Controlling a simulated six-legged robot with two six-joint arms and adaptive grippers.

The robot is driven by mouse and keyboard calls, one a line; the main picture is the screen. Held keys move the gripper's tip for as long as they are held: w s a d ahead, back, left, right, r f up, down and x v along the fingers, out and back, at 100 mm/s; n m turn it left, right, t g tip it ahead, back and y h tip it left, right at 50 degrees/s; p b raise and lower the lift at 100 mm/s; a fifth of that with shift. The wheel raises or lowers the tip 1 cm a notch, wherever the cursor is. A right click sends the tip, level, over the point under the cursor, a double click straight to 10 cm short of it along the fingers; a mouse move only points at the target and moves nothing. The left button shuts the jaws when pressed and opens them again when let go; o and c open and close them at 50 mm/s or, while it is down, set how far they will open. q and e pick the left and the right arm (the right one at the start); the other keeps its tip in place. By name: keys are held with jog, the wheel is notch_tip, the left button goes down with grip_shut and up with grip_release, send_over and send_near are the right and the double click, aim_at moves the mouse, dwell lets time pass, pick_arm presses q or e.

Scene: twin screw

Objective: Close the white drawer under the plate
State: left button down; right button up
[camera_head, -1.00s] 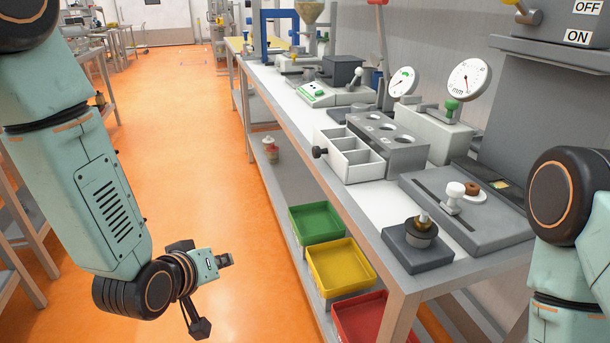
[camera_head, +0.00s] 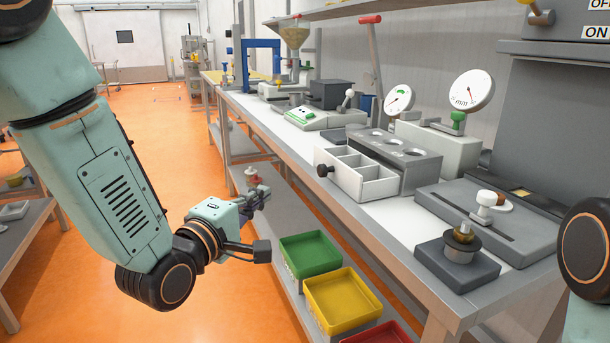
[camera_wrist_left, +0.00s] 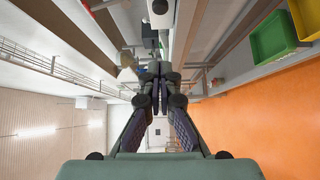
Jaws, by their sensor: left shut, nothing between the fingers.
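The white drawer (camera_head: 347,181) with several compartments sticks out of the grey block on the bench, in the head view. Its black round knob (camera_head: 325,170) points left, toward the aisle. The grey plate with round holes (camera_head: 422,153) forms the top of this block, behind and above the drawer. My left gripper (camera_head: 264,190) is left of the knob and lower in the picture, apart from it, over the lower shelf side of the bench. Its fingers are together and empty, as the left wrist view (camera_wrist_left: 160,72) also shows. My right gripper is out of view.
Green (camera_head: 311,254) and yellow (camera_head: 343,303) trays sit on the lower shelf below the bench edge. A dark block with a brass-topped part (camera_head: 462,240) stands at the front right. A green-and-white device (camera_head: 317,118) is beyond the drawer. The orange aisle is open.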

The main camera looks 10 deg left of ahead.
aim_at(346, 168)
pick_arm(q)
jog(key=w+d+b, duration=0.3)
jog(key=w+d, duration=0.3)
jog(key=w, duration=0.6)
jog(key=shift+d+b, duration=0.35)
jog(key=shift+b, duration=0.05)
jog(key=shift+a+f, duration=0.1)
